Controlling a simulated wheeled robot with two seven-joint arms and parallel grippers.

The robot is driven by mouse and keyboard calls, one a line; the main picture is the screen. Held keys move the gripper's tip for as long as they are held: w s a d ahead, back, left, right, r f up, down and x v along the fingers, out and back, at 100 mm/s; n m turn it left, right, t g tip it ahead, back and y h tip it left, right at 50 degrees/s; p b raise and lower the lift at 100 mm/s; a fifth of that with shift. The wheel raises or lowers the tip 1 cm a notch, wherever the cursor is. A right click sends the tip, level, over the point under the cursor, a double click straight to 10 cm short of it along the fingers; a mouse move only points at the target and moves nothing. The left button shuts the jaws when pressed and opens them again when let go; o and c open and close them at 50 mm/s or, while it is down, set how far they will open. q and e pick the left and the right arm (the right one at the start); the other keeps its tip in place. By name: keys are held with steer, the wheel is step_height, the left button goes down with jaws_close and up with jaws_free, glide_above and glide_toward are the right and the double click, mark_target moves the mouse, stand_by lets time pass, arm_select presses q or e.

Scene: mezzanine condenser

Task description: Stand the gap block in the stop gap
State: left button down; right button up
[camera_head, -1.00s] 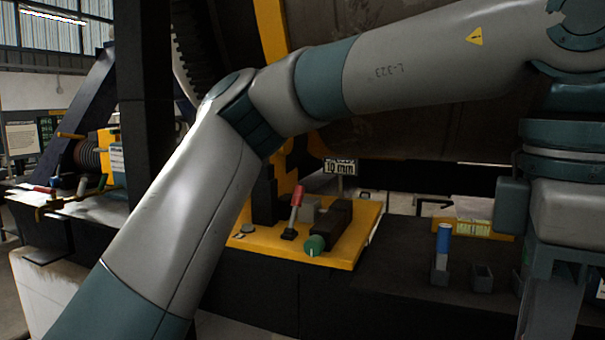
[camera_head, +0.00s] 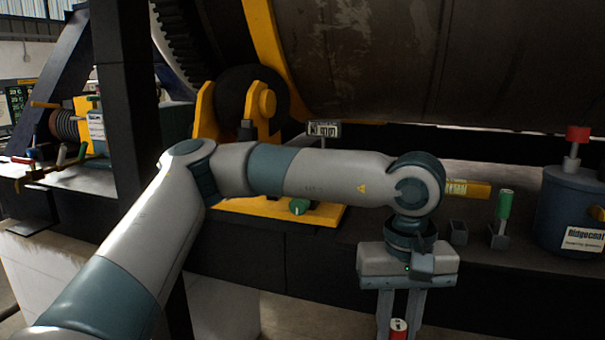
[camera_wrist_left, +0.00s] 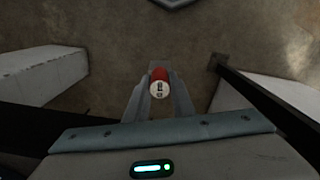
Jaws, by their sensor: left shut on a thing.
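My left gripper (camera_head: 398,310) hangs fingers down at the lower middle of the head view, shut on a red-handled piece (camera_head: 398,328) with a pale label, which I take as the gap block. In the left wrist view my gripper (camera_wrist_left: 158,100) has the red handle (camera_wrist_left: 160,75) with its white marked end between the fingers; whatever is below is hidden. The yellow base plate (camera_head: 325,216) under the roller (camera_head: 250,98) is mostly behind my arm. A sign ending in "mm" (camera_head: 324,129) stands behind it. The stop gap cannot be made out. My right gripper is not in view.
A green-handled block (camera_head: 504,210) and an empty-looking grey holder (camera_head: 459,232) stand on the dark ledge (camera_head: 480,265). A blue-grey pot (camera_head: 572,210) with a red knob stands at right. A black post (camera_head: 125,120) rises at left.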

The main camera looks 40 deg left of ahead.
arm_select(q)
steer(key=a+f+m, duration=0.6)
steer(key=f, duration=0.5)
steer(key=shift+w+a+m, duration=0.3)
steer(key=shift+a, duration=0.1)
steer(key=shift+f, duration=0.1)
steer(key=shift+a, duration=0.15)
